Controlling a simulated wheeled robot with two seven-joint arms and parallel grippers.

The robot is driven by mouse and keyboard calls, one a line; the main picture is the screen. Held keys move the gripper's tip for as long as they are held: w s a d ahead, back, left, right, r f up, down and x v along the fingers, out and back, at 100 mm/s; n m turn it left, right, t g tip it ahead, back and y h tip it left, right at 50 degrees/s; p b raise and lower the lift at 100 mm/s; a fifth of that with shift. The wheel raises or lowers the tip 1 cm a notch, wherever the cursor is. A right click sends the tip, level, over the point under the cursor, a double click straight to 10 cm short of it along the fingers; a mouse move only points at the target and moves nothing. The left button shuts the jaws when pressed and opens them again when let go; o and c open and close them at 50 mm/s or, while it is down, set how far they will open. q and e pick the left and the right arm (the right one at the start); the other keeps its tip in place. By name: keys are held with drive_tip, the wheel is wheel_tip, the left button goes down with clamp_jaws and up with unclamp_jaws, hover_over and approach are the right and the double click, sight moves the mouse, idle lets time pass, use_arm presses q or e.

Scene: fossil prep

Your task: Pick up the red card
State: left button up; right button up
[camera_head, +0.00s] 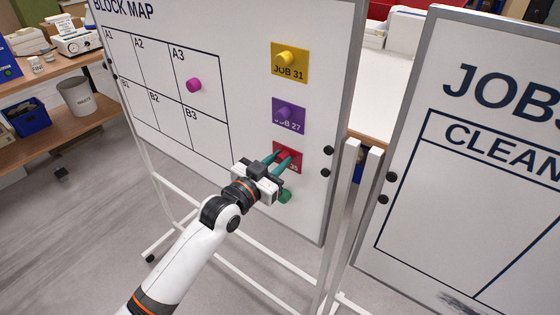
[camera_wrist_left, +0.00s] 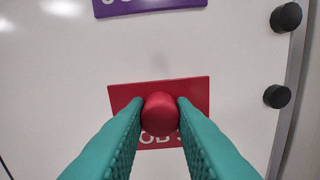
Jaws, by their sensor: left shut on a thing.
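The red card (camera_wrist_left: 197,92) lies flat against the white board in the left wrist view, with a round red knob (camera_wrist_left: 160,113) on its front. It also shows in the head view (camera_head: 300,153), low on the board's right side and partly covered by my gripper. My left gripper (camera_head: 284,157) has teal fingers, shut on the red knob from both sides. In the left wrist view the fingertips (camera_wrist_left: 160,106) touch the knob's sides. Part of the card's lettering is hidden behind the knob and fingers. My right gripper is not in view.
A yellow card (camera_head: 300,66) and a purple card (camera_head: 296,118) sit above the red one on the board (camera_head: 240,30). A green knob (camera_head: 285,196) is just below. Black knobs (camera_head: 328,150) line the board's right edge. A second board (camera_head: 480,80) stands at right.

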use_arm(q)
drive_tip(key=shift+s+a+r, duration=0.1)
drive_tip(key=shift+s, duration=0.05)
drive_tip(key=r+b, duration=0.1)
drive_tip(key=r, duration=0.1)
drive_tip(key=r+b, duration=0.1)
drive_tip(key=r, duration=0.1)
drive_tip(key=r+b, duration=0.1)
drive_tip(key=r, duration=0.1)
drive_tip(key=shift+s+a+r, duration=0.2)
drive_tip(key=shift+s+r, duration=0.05)
drive_tip(key=shift+r, duration=0.05)
drive_tip(key=b+v, duration=0.5)
drive_tip(key=v, duration=1.3)
drive_tip(key=shift+s+a, duration=0.2)
drive_tip(key=shift+s, duration=0.15)
